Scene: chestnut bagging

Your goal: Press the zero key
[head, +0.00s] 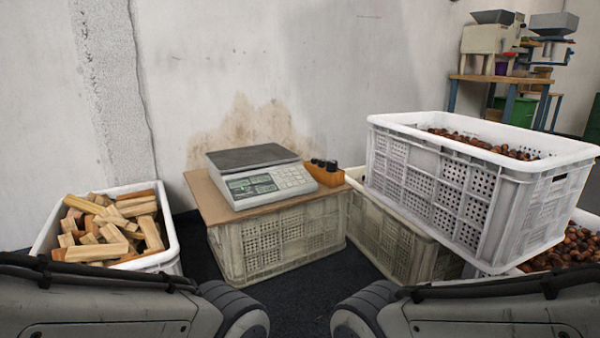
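A white weighing scale (260,176) with a dark grey pan (251,155) stands on a brown board (206,199) in the middle of the head view. Its sloped front has a small greenish display (239,184) and a keypad (289,177). The keys are too small to tell which one is the zero key. Parts of both my arms show at the bottom left and right corners. Neither of my grippers is in view, and nothing of mine touches the scale.
The board lies on an upturned crate (282,232). An orange box (325,175) with dark-topped items stands right of the scale. A crate of wood blocks (168,235) is at left. A white chestnut crate (438,190) is stacked at right. Dark floor (290,290) is clear in front.

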